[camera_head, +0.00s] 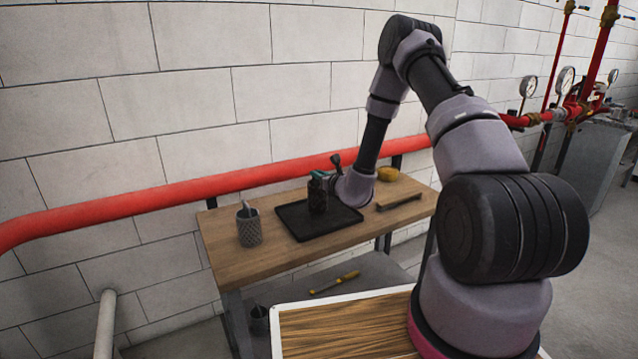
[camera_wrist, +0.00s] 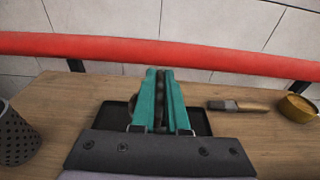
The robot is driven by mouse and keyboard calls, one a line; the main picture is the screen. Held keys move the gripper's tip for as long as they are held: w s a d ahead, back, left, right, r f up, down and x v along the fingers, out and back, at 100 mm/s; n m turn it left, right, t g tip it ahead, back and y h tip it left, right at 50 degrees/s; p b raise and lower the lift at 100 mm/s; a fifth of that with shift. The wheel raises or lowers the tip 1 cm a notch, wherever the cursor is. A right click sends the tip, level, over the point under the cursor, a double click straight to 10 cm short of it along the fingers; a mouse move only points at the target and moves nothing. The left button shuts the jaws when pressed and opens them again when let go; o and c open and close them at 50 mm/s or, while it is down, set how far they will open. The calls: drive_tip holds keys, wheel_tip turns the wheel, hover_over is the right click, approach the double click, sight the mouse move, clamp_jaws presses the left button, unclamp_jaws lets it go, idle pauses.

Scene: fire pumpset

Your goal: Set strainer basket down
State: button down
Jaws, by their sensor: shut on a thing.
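The strainer basket (camera_head: 318,197) is a dark upright cylinder at the black tray (camera_head: 290,222) on the wooden table. My gripper (camera_head: 322,174) has teal fingers and is at the top of the basket, shut on it. In the wrist view my gripper (camera_wrist: 160,75) points ahead over the tray (camera_wrist: 198,122), with a thin dark part of the basket (camera_wrist: 160,105) between the fingers. The rest of the basket is mostly hidden there. I cannot tell whether its base touches the tray.
A grey patterned cup (camera_head: 249,228) stands left of the tray; it also shows in the wrist view (camera_wrist: 14,138). A brush-like tool (camera_wrist: 238,105) and a yellow bowl (camera_wrist: 296,108) lie to the right. A red pipe (camera_head: 150,198) runs along the wall behind the table.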

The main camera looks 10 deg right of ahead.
drive_tip(key=shift+f, duration=1.25)
drive_tip(key=c, duration=0.9)
unclamp_jaws()
